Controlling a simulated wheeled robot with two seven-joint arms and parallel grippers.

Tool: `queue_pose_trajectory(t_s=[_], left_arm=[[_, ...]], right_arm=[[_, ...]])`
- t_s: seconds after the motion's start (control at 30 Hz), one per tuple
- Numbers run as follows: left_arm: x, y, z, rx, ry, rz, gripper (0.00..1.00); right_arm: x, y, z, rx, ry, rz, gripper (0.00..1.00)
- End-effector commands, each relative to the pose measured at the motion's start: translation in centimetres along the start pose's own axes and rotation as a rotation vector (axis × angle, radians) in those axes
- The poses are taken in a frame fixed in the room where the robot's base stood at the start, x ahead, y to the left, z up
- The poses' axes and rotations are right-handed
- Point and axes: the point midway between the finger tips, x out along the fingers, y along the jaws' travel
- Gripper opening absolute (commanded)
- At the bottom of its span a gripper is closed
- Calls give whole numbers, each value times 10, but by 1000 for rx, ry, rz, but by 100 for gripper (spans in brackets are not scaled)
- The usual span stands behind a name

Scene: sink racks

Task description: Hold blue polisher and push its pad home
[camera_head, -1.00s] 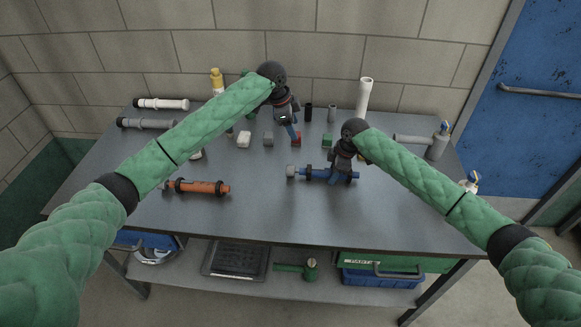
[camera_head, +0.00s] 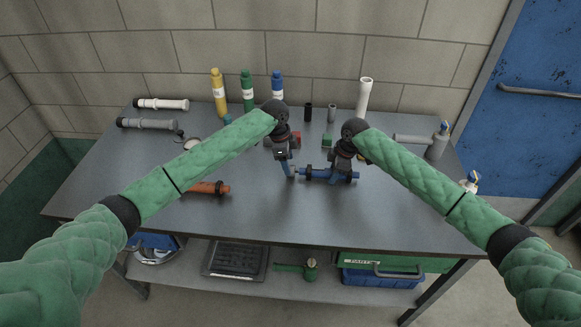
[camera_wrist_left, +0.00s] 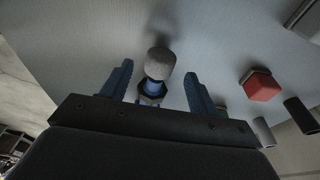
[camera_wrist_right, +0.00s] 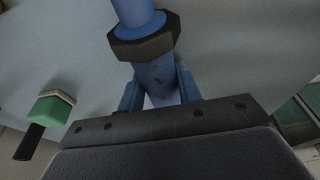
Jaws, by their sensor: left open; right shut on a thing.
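The blue polisher (camera_head: 322,175) lies level just over or on the table, a blue tube with dark collars. My right gripper (camera_head: 338,180) is shut on its body; the right wrist view shows the blue body (camera_wrist_right: 157,80) between the fingers and a dark collar just beyond. The grey pad (camera_wrist_left: 160,63) is at the polisher's left end. My left gripper (camera_head: 291,174) is open at that end. In the left wrist view its blue fingers stand either side of the pad end, apart from it. In the head view the left fingers mostly hide the pad.
An orange polisher (camera_head: 208,188) lies to the left, partly under my left arm. A red block (camera_wrist_left: 262,86) and a green block (camera_head: 327,141) stand behind. Bottles and a white tube (camera_head: 364,97) line the back. The front middle of the table is clear.

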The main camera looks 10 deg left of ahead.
Motion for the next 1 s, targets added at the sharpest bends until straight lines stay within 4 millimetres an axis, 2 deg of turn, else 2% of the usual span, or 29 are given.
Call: queue_pose_trajectory(t_s=[0.2, 0.4, 0.83, 0.87, 1.0], left_arm=[[26, 0, 0, -1, 1, 2, 60], [41, 0, 0, -1, 0, 1, 60], [47, 0, 0, -1, 0, 0, 60], [47, 0, 0, -1, 0, 0, 58], [47, 0, 0, -1, 0, 0, 31]], right_arm=[[0, 0, 0, 0, 0, 0, 14], [0, 0, 0, 0, 0, 0, 14], [0, 0, -1, -1, 1, 0, 14], [0, 0, -1, -1, 1, 0, 14], [0, 0, -1, -1, 1, 0, 14]])
